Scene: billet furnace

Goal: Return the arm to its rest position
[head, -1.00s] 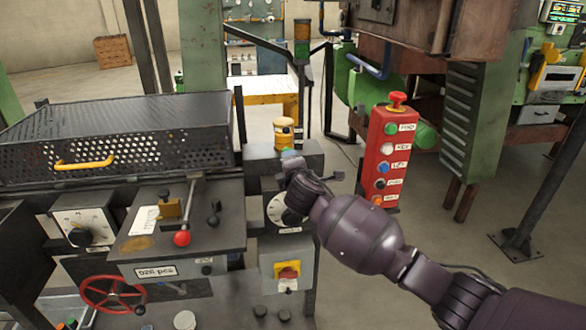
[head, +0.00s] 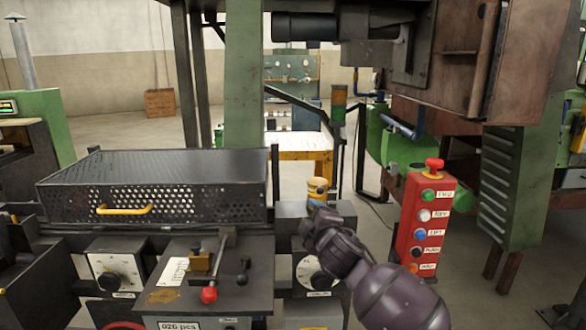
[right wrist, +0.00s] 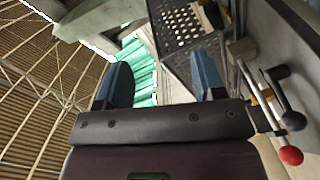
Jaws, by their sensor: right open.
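My right arm comes in from the lower right of the head view. My right gripper (head: 318,207) is at the dark block on the right of the machine console, just in front of a yellow cylindrical fitting (head: 317,188); the head view does not show whether they touch. In the right wrist view its two blue fingers (right wrist: 163,82) stand wide apart with nothing between them. Behind them are green ribbed parts and a perforated metal panel. My left gripper is in neither view.
A console with a red-knobbed lever (head: 209,294) and a dial (head: 118,273) lies left of my arm. A perforated cover (head: 190,170) with a yellow handle stands behind it. A red button box (head: 424,225) stands close on the right. Open floor shows farther back.

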